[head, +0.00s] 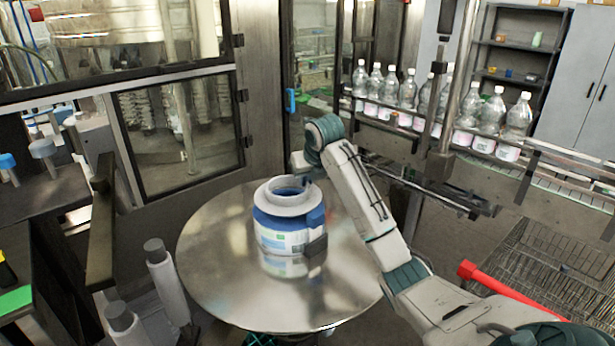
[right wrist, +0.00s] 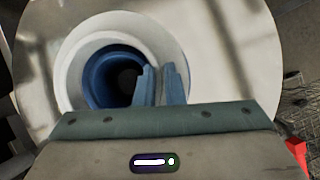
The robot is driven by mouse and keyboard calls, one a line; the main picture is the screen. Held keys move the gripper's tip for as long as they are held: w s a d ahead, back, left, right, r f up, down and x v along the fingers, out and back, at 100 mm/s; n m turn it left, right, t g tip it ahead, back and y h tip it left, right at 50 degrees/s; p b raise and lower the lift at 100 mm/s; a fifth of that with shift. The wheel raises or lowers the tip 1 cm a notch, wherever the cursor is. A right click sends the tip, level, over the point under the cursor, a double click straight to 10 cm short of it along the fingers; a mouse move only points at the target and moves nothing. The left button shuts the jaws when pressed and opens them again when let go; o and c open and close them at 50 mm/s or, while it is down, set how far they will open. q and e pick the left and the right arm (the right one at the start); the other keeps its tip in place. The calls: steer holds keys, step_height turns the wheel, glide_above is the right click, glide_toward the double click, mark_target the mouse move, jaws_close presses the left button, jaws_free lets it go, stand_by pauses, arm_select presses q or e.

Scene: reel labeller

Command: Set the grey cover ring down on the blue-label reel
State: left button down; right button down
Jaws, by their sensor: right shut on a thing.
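The grey cover ring (head: 272,204) is a pale, thick ring at the top of the blue-label reel (head: 275,238), which has a blue upper band and a white-and-green label. I see no clear gap between them, but cannot tell whether the ring bears its full weight there. My right gripper (head: 305,181) is over the ring's right side, shut on its wall. In the right wrist view its blue fingers (right wrist: 159,75) straddle the wall of the ring (right wrist: 85,50), and blue shows inside the opening. My left gripper is not in view.
The reel stands on a round shiny metal table (head: 215,250) with clear room around it. Several clear bottles (head: 470,105) stand on a conveyor at the back right. A red bar (head: 505,285) lies at the right. Grey posts (head: 165,280) stand left of the table.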

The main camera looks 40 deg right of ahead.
steer(key=shift+f, duration=1)
steer(key=shift+r, duration=0.15)
steer(key=shift+f, duration=0.25)
steer(key=shift+r, duration=0.1)
steer(key=shift+s+r, duration=0.2)
steer(key=shift+r, duration=0.05)
stand_by(0.4)
steer(key=shift+f, duration=0.1)
steer(key=shift+f, duration=0.2)
steer(key=shift+w+d+r, duration=0.1)
steer(key=shift+w+r, duration=0.1)
steer(key=shift+r, duration=0.1)
